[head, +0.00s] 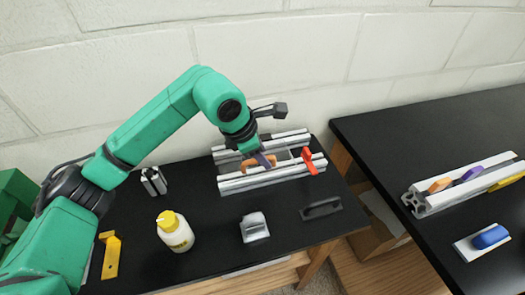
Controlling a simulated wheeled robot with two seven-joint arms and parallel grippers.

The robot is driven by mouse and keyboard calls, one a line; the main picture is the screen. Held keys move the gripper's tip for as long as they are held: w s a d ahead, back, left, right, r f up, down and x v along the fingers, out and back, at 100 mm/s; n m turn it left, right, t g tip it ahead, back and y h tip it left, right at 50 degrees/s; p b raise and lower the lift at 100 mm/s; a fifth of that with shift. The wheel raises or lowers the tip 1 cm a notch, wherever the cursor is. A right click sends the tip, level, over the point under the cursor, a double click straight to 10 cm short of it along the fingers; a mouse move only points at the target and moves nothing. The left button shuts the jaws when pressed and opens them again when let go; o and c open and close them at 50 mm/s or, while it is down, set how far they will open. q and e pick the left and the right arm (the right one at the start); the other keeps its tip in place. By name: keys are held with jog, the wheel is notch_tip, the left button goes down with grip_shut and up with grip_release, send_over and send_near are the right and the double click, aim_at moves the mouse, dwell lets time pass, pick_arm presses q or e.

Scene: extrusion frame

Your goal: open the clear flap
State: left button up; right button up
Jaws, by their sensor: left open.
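No clear flap can be made out with certainty. A small pale grey piece with a light, partly see-through-looking top (254,227) stands on the black table, front of centre; I cannot tell if it holds the flap. My left gripper (263,158) is at the aluminium extrusion frame (272,180) at the back of the table, pointing down and open. It is close to a purple piece and an orange piece (250,163) on the frame, and contact cannot be told. It is well behind the pale grey piece. My right gripper is out of view.
A red clip (309,160) sits at the frame's right. A yellow-capped bottle (175,231), yellow bracket (111,256), short extrusion piece (154,181) and black handle (321,208) stand or lie around. A second black table (430,145) holds a rail (440,198) and blue-topped piece (490,237).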

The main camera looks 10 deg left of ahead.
pick_arm(q)
jog(key=shift+f, duration=0.1)
grip_shut()
jog(key=shift+w, duration=0.1)
dwell(1.2)
